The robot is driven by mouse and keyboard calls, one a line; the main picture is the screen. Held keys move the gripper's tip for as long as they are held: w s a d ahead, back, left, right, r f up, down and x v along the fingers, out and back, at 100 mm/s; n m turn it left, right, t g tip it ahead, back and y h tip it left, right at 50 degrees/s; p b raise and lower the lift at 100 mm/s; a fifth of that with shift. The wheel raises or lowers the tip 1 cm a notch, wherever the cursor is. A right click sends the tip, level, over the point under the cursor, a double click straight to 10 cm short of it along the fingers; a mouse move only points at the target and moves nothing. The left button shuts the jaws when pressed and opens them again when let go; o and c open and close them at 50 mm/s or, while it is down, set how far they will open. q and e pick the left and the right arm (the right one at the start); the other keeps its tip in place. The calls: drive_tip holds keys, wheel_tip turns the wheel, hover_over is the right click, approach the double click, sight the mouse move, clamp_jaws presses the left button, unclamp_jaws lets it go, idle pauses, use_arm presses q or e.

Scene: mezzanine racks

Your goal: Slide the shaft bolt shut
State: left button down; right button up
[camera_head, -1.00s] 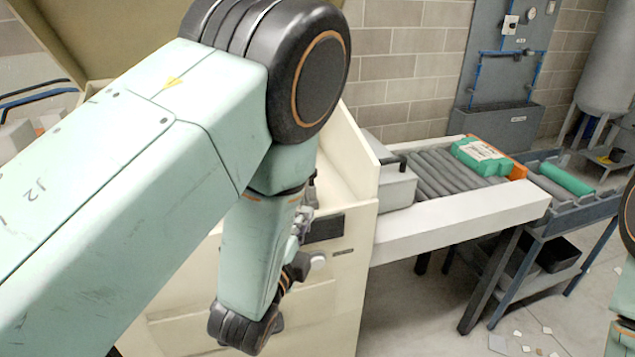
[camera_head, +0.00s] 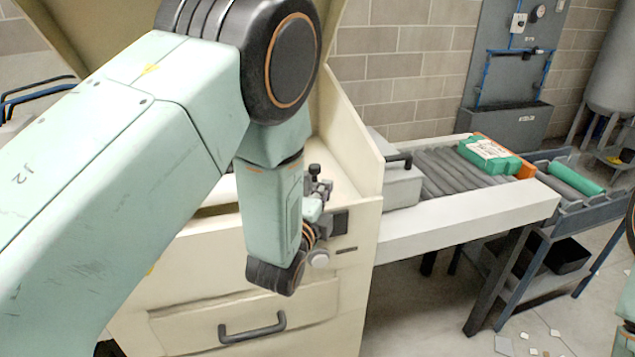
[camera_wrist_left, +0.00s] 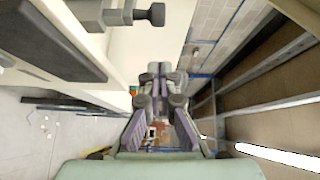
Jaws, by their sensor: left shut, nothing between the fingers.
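The shaft bolt shows in the left wrist view as a grey bar with a dark round knob (camera_wrist_left: 150,14) at the top, beside a pale panel. In the head view, a dark knob and grey fittings that look like the bolt (camera_head: 317,186) sit on the cream cabinet, just right of my left forearm. My left gripper (camera_wrist_left: 160,74) is shut and empty in the wrist view, its fingertips below the knob in the picture and apart from it. In the head view my arm largely hides this gripper. Whether the bolt is open or shut I cannot tell. My right gripper is out of view.
The cream cabinet (camera_head: 345,285) has a dark handle (camera_head: 252,328) low on its front. A roller conveyor (camera_head: 440,172) with a green-and-white package (camera_head: 489,154) extends right. A blue-grey cart (camera_head: 560,225) stands beyond it.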

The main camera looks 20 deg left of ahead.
sight(310, 167)
use_arm(q)
drive_tip(key=w+a, duration=0.1)
drive_tip(key=w+a+b, duration=0.1)
drive_tip(key=w, duration=0.1)
drive_tip(key=shift+w+a+f, duration=0.1)
drive_tip(key=shift+w+a, duration=0.1)
drive_tip(key=shift+a, duration=0.2)
drive_tip(key=shift+w+a, duration=0.2)
drive_tip(key=shift+w+d, duration=0.1)
drive_tip(key=shift+w, duration=0.1)
drive_tip(key=shift+s+d, duration=0.15)
drive_tip(key=w+a+b, duration=0.1)
drive_tip(key=w, duration=0.1)
drive_tip(key=w+a+b, duration=0.1)
drive_tip(key=w+a, duration=0.1)
drive_tip(key=shift+f, duration=0.15)
drive_tip(key=shift+s+d+r, duration=0.1)
drive_tip(key=shift+r, duration=0.2)
